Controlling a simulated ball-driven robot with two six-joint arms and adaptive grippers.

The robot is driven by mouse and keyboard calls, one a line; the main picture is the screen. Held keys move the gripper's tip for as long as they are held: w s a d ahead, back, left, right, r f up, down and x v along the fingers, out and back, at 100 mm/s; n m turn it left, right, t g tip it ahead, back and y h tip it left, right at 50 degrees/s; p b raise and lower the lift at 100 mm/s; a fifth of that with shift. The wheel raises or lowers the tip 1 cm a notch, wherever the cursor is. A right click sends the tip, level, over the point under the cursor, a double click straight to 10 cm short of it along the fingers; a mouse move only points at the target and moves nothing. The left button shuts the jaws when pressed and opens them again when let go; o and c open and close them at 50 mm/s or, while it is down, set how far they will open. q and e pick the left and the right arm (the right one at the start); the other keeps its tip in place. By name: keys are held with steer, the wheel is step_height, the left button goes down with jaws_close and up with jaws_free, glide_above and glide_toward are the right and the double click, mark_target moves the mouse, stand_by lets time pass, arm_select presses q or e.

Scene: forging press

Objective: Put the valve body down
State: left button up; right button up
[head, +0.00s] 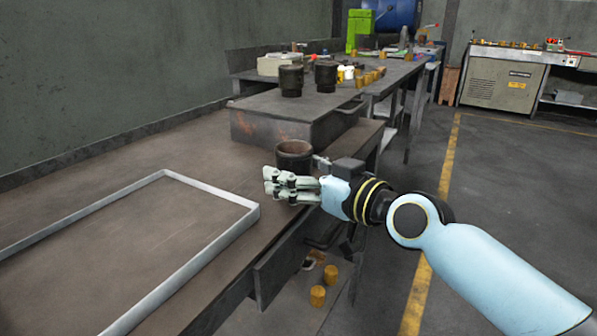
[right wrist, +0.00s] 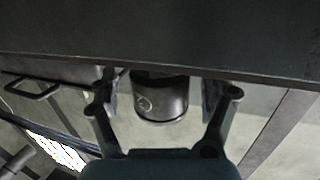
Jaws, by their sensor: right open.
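The valve body appears to be the dark, open-topped cylinder (head: 294,154) near the right edge of the workbench in the head view. My right gripper (head: 290,187) is in front of it, its fingers pointing left and hiding the cylinder's lower part. In the right wrist view a dark cylinder (right wrist: 160,98) shows between the two spread fingers (right wrist: 163,103), with gaps on both sides. My right gripper is open. The cylinder's base is hidden in the head view, so its contact with the bench cannot be told. My left gripper is not in view.
A shallow metal-rimmed tray (head: 205,184) lies on the workbench (head: 215,150) at left. A dark metal box (head: 270,128) behind carries two similar dark cylinders (head: 291,80) (head: 326,75). Brass-coloured pieces (head: 318,296) stand low beside the bench. Floor at right is mostly clear.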

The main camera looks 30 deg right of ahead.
steer(key=shift+r, duration=0.1)
steer(key=shift+s+d+r+p, duration=0.1)
steer(key=shift+s+p, duration=0.1)
steer(key=shift+p, duration=0.1)
steer(key=f+p+v, duration=0.1)
steer(key=p+v, duration=0.1)
steer(key=v, duration=0.9)
steer(key=s+d+f+m+g+h, duration=0.1)
steer(key=s+d+f+g+h, duration=0.2)
steer(key=f, duration=0.8)
steer(key=s+d+f+g, duration=0.25)
steer(key=s+f, duration=0.25)
steer(key=f, duration=0.6)
steer(key=s+d+f+m+g+h, duration=0.1)
steer(key=s+d+f+g+h, duration=0.2)
steer(key=f, duration=0.9)
steer(key=s+a+f+g, duration=0.2)
steer(key=s+f, duration=0.3)
steer(key=s, duration=0.5)
steer(key=s+a+f+g, duration=0.1)
steer(key=s+f+g, duration=0.2)
steer(key=s+f, duration=0.3)
steer(key=s+a+f+g, duration=0.2)
steer(key=s+f, duration=0.3)
steer(key=s, duration=0.9)
steer(key=shift+a+f+y, duration=0.3)
steer(key=shift+a+y, duration=0.05)
steer(key=shift+y, duration=0.05)
